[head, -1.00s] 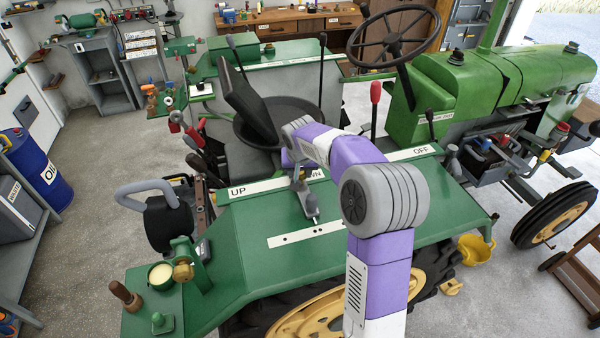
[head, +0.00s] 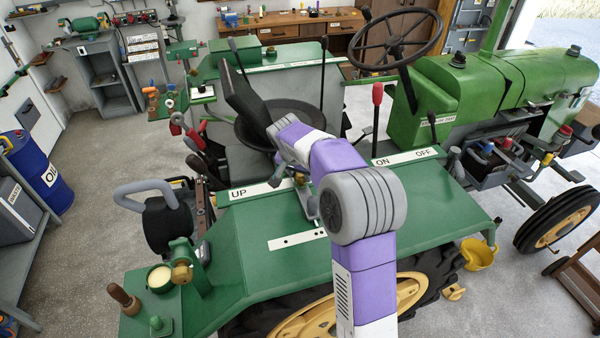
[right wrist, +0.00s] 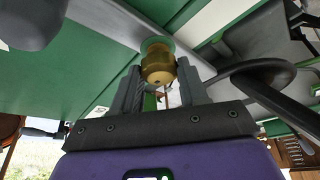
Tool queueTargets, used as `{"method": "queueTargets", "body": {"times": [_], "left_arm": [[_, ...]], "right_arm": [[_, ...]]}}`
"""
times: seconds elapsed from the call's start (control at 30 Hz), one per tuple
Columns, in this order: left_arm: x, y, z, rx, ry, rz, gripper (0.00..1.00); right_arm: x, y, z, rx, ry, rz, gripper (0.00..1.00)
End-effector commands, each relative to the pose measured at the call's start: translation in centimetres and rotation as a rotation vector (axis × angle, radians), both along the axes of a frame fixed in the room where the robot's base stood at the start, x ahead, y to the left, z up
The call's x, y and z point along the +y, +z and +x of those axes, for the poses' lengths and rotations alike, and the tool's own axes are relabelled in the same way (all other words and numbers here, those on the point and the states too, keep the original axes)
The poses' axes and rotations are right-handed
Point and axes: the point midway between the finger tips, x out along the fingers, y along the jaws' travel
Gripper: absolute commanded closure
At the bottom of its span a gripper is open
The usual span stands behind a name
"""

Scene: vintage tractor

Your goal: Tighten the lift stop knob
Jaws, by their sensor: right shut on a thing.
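In the right wrist view, a round brass knob (right wrist: 157,66) with a green disc behind it sits between the fingertips of my right gripper (right wrist: 160,78). The gripper is shut on it. I take it to be the lift stop knob. In the head view, my right arm reaches over the green fender (head: 400,215) beside the seat. Its forearm hides most of the gripper. A small brass-coloured spot (head: 300,179) shows beside the forearm, near the UP label (head: 250,191). My left gripper is not in view.
A red-topped lever (head: 377,95) stands beyond the arm, near the ON/OFF strip (head: 405,156). The seat (head: 250,105) and steering wheel (head: 394,38) are farther back. Another brass fitting (head: 181,270) sits on the front-left green ledge. The near fender top is mostly clear.

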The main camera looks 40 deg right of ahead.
Motion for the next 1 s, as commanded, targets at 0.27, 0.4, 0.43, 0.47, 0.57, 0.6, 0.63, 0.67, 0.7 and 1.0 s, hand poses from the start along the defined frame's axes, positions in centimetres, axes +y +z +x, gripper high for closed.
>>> {"method": "queueTargets", "body": {"times": [0.27, 0.4, 0.43, 0.47, 0.57, 0.6, 0.63, 0.67, 0.7, 1.0], "left_arm": [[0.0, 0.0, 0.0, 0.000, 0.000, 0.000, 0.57], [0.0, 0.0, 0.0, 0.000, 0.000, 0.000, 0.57], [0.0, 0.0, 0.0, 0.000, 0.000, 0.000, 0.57], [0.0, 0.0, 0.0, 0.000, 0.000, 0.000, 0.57], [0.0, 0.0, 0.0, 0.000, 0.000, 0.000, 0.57], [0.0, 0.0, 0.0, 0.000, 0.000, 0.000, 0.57], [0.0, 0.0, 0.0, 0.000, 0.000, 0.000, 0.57], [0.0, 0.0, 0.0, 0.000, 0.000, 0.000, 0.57], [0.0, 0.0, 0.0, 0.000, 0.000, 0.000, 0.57], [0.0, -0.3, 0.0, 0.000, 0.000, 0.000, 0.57]], "right_arm": [[0.0, 0.2, 0.1, -0.006, 0.001, -0.001, 0.49], [0.0, 0.1, 0.1, -0.005, 0.002, -0.001, 0.31], [0.0, 0.1, 0.1, -0.004, 0.002, 0.000, 0.31], [0.0, 0.1, 0.1, -0.003, 0.001, 0.000, 0.31], [0.0, 0.1, 0.1, -0.003, 0.001, 0.001, 0.31], [0.0, 0.1, 0.0, -0.002, 0.001, 0.000, 0.31], [0.0, 0.1, 0.0, -0.002, 0.001, 0.000, 0.31], [0.0, 0.1, 0.0, -0.003, 0.001, 0.001, 0.31], [0.1, 0.3, 0.0, -0.003, 0.001, 0.000, 0.31], [1.5, 4.4, -0.8, -0.007, 0.002, 0.001, 0.31]]}}
